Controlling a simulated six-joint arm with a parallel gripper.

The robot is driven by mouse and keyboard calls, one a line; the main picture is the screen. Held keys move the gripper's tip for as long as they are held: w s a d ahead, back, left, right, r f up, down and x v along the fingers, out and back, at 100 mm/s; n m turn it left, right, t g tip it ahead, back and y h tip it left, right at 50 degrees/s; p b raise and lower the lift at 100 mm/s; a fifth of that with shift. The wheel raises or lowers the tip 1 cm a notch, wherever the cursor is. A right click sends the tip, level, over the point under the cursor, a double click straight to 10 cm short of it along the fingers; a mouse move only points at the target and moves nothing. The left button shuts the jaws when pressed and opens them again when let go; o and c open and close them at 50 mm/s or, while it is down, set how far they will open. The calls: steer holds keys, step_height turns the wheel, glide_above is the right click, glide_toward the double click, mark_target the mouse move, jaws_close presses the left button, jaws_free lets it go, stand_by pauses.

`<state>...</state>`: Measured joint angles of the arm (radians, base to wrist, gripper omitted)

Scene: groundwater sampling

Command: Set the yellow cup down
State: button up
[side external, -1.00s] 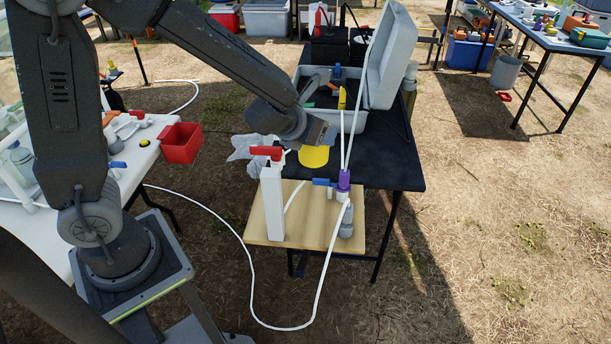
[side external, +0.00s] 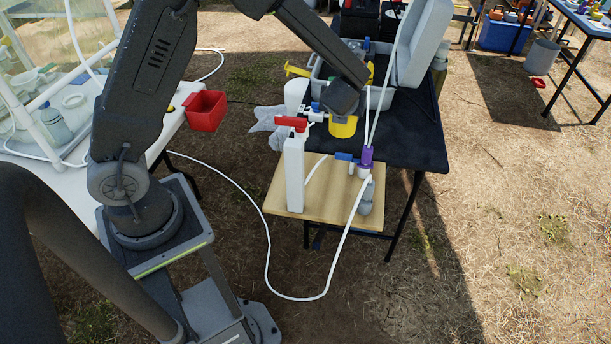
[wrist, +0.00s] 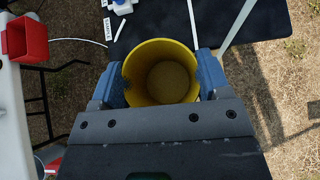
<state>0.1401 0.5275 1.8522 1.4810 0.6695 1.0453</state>
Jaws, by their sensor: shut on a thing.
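The yellow cup (side external: 343,128) is upright at the front edge of the dark-topped table (side external: 412,150), behind the wooden shelf. My gripper (side external: 343,108) comes down on it from above and hides its upper part. In the wrist view the cup (wrist: 158,62) sits between the two blue fingers of my gripper (wrist: 160,76), which press on its sides. I look into its open mouth and see a tan-brown bottom or content. I cannot tell whether its base touches the tabletop.
A white post with a red handle (side external: 291,122) and a purple fitting with tubes (side external: 366,157) stand on the wooden shelf (side external: 325,207). The dark tabletop to the right is clear. A red bin (side external: 206,110) is left.

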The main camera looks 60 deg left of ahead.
steer(key=s+a+f+n+g+y, duration=0.2)
steer(key=a+f+n+g+y, duration=0.15)
steer(key=a+n+g, duration=0.6)
steer(key=s+a+f+n+g+h, duration=0.3)
steer(key=s+a+f+n+g, duration=0.3)
steer(key=n, duration=0.3)
steer(key=s+d+f+n+t+h, duration=0.1)
steer(key=s+d+n+t+h, duration=0.1)
steer(key=s+n+h, duration=0.8)
steer(key=s+d+f+n+t+h, duration=0.1)
steer(key=s+d+n+t+h, duration=0.15)
steer(key=n+h, duration=0.85)
steer(key=a+n+t+y, duration=0.6)
steer(key=n+t, duration=0.4)
steer(key=n, duration=0.5)
steer(key=w+d+f, duration=0.2)
steer(key=w+d, duration=1)
steer(key=shift+d+f+t, duration=0.3)
steer(key=shift+d, duration=0.05)
